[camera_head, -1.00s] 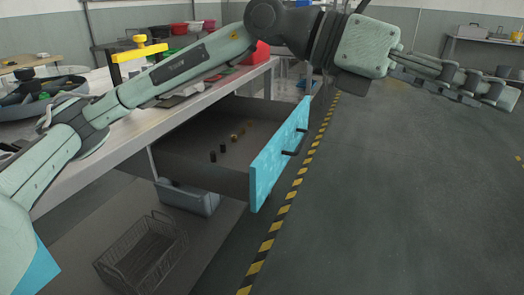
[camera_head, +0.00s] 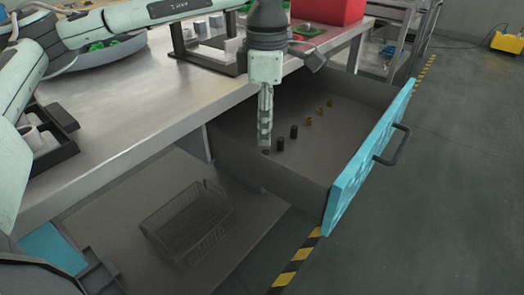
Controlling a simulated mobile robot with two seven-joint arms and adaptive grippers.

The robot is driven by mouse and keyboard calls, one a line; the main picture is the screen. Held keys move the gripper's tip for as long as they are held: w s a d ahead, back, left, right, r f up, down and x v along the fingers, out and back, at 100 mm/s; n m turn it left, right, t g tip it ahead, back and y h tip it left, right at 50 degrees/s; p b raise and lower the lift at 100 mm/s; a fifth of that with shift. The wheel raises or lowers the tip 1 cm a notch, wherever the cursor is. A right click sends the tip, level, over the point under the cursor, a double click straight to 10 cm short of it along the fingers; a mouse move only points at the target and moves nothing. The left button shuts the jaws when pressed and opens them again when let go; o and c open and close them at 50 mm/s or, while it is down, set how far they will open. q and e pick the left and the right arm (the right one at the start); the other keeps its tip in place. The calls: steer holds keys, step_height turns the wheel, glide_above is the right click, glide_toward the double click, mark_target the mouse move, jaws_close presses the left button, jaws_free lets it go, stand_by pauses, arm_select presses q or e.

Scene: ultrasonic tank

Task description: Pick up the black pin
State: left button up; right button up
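Two small black pins stand upright in the open drawer (camera_head: 240,140), one nearer (camera_head: 279,145) and one farther (camera_head: 294,131). A row of brass-coloured pins (camera_head: 308,121) runs on behind them. My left gripper (camera_head: 265,148) points straight down into the drawer, just left of the nearer black pin. Its fingers are seen edge-on, so the gap between them is hidden. A small dark spot shows at the fingertips; I cannot tell whether it is a pin or part of the finger. My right gripper is out of view.
The drawer's blue front (camera_head: 366,165) with a dark handle (camera_head: 393,146) closes off the right side. The metal tabletop (camera_head: 130,130) lies to the left, with a red box (camera_head: 330,10) at the back. A wire basket (camera_head: 188,225) sits on the lower shelf.

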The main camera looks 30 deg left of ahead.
mark_target(265, 151)
arm_select(q)
step_height(265, 151, down, 6)
steer(key=shift+s+f+p, duration=0.1)
steer(key=shift+p, duration=0.2)
steer(key=shift+c, duration=0.6)
jaws_close()
